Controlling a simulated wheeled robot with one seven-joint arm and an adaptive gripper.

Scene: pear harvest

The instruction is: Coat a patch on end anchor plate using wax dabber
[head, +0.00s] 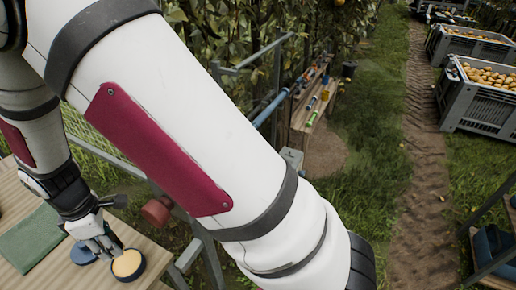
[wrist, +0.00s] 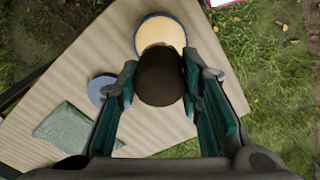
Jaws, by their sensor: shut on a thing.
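My gripper (wrist: 158,88) is shut on a dark brown, rounded thing, which I take to be the wax dabber (wrist: 160,80). In the wrist view the dabber sits between the fingertips and overlaps the near edge of a round tin of pale yellow wax (wrist: 162,32). I cannot tell whether they touch. In the head view my gripper (head: 104,246) is low at the left, close beside the wax tin (head: 128,264); the dabber is not clear there. I cannot pick out the end anchor plate for certain in either view.
The plank table (head: 22,272) also holds a blue disc (wrist: 101,88), perhaps the tin's lid, and a folded green cloth (wrist: 77,127). A metal rail and a red-brown knob (head: 157,210) stand beside it. A tool bench (head: 312,118) and fruit crates (head: 488,108) are farther off.

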